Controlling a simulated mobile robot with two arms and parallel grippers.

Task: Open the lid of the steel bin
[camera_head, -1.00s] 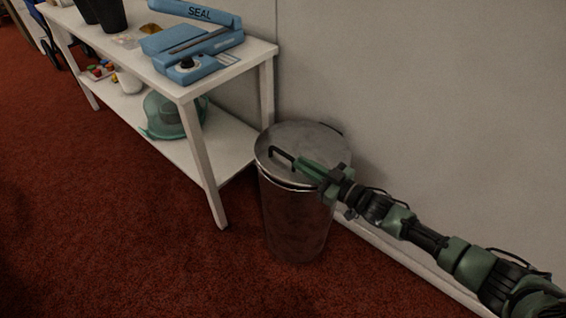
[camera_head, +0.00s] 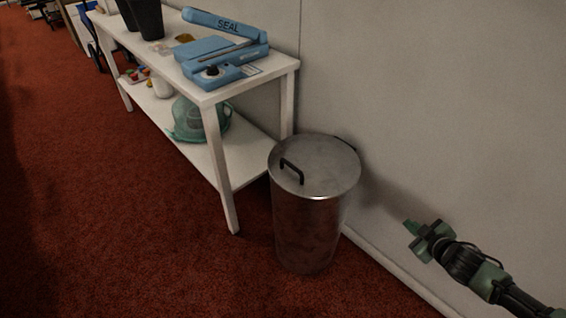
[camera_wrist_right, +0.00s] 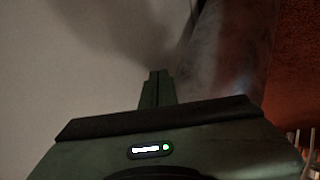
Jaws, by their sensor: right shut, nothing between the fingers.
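The steel bin (camera_head: 308,235) stands on the carpet against the wall, between the white table and my right arm. Its flat round lid (camera_head: 325,168) lies closed on the rim, with a dark handle (camera_head: 291,170) on its left part. My right gripper (camera_head: 409,225) is to the right of the bin, apart from it, shut and empty. In the right wrist view the shut fingers (camera_wrist_right: 157,86) point past the blurred side of the bin (camera_wrist_right: 225,55). My left gripper is not in view.
A white two-shelf table (camera_head: 222,165) stands left of the bin, bearing a blue sealer (camera_head: 215,62) and dark containers (camera_head: 150,20). A teal bowl-like thing (camera_head: 190,120) sits on its lower shelf. Red carpet (camera_head: 110,220) is clear in front. The wall (camera_head: 450,100) is close behind the bin.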

